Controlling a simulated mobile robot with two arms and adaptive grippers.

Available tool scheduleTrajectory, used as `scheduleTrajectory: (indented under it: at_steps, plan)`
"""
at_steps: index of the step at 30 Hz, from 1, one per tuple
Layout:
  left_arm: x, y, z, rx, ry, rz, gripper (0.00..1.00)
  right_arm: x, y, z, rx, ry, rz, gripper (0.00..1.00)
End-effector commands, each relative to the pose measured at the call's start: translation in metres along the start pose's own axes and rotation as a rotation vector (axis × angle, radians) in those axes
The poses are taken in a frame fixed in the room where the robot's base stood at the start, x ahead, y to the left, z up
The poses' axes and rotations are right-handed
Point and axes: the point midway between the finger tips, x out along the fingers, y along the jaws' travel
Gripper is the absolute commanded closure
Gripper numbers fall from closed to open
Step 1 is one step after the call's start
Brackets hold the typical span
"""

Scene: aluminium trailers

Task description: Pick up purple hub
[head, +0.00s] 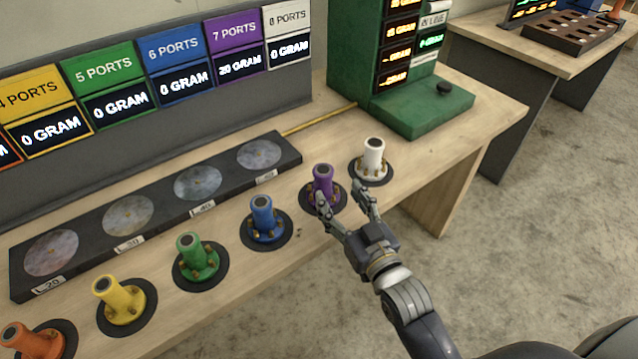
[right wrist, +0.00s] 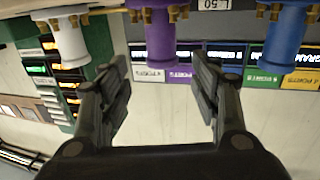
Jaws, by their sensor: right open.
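The purple hub (head: 322,183) stands upright on a round black pad on the wooden table in the head view. It also shows at the top of the right wrist view (right wrist: 160,38), upside down there, beyond and between my fingertips. My right gripper (head: 343,191) is open and empty, close in front of the purple hub. In the right wrist view its two fingers (right wrist: 161,72) are spread wide with nothing between them. Its left finger overlaps the hub's lower part in the head view, and contact cannot be told. My left gripper is not in view.
The white hub (head: 373,158) stands right of the purple one, the blue hub (head: 262,218) left, then green (head: 194,255), yellow (head: 118,299) and orange (head: 30,342) hubs. A dark strip with round plates (head: 200,208) lies behind. A green machine (head: 420,105) stands at the back right.

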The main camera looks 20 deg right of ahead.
Motion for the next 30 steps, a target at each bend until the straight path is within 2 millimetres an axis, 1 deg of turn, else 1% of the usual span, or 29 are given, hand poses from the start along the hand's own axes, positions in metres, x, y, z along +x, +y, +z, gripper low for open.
scheduleTrajectory:
  at_steps: [1,3,6,10,14,18,21,25,30]
  plan:
    - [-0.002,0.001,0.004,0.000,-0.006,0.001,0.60,0.010,0.000,-0.002,0.000,0.003,0.000,0.43]
    - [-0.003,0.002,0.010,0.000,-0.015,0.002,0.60,0.020,0.000,-0.001,0.000,0.001,0.000,0.43]
    - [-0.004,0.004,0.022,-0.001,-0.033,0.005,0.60,0.031,-0.001,-0.001,0.000,0.000,0.000,0.43]
    - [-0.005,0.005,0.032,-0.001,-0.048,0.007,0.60,0.039,-0.001,0.000,0.001,-0.001,0.000,0.43]
    - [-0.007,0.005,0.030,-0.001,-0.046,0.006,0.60,0.052,-0.002,0.000,0.001,0.000,0.000,0.43]
    - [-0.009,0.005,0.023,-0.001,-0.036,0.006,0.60,0.074,-0.004,0.001,0.000,0.000,0.000,0.43]
    - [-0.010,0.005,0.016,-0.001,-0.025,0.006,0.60,0.084,-0.004,0.002,0.000,0.000,0.000,0.43]
    - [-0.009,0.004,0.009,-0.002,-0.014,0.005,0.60,0.090,-0.004,0.003,0.000,-0.001,-0.001,0.43]
    - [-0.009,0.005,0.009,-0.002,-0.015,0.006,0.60,0.089,-0.004,0.003,0.000,-0.001,-0.001,0.43]
